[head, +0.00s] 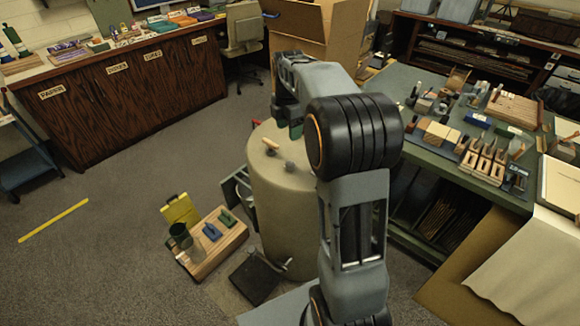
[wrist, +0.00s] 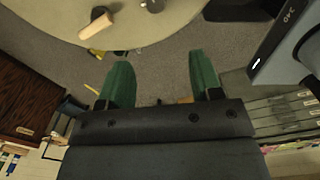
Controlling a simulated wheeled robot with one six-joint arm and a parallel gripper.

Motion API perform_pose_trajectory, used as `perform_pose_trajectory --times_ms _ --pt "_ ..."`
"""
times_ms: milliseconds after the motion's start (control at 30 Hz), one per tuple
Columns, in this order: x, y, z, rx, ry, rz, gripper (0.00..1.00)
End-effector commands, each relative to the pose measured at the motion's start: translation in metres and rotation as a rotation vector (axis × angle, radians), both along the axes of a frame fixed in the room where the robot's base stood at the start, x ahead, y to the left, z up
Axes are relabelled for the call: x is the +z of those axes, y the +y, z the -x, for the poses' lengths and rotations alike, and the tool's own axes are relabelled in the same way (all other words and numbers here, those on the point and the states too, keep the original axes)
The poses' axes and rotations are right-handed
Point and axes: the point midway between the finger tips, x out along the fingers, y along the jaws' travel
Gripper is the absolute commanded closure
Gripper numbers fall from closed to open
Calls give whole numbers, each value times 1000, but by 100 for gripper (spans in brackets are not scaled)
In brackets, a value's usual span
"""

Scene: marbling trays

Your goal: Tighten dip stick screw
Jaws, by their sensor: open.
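On the round beige top (head: 262,180) lie a pale wooden handle-like piece (head: 271,144) with a dark end and a small grey knob (head: 289,165). Both also show at the top of the wrist view, the wooden piece (wrist: 97,27) left of the knob (wrist: 152,5). I cannot tell which of them is the dip stick screw. My gripper (head: 296,131) is over the far part of the round top. In the wrist view its green fingers (wrist: 157,82) are wide apart with nothing between them. They are apart from both pieces.
A wooden rack (head: 218,243) with green and blue pieces and a dark cup (head: 180,236) stands left of the round stand. A dark tray (head: 254,278) lies at its foot. A crowded green workbench (head: 430,158) is on the right. The carpet at left is mostly clear.

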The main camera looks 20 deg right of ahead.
Motion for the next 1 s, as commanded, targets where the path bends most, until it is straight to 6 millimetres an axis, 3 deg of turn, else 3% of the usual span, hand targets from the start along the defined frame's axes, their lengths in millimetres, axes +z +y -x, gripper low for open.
perform_pose_trajectory --times_ms 200,700,1000 --pt "-22 -9 -11 117 25 -6 41" --pt "-111 -8 -10 124 28 -7 41" --pt "-144 -9 -9 123 24 -5 41"
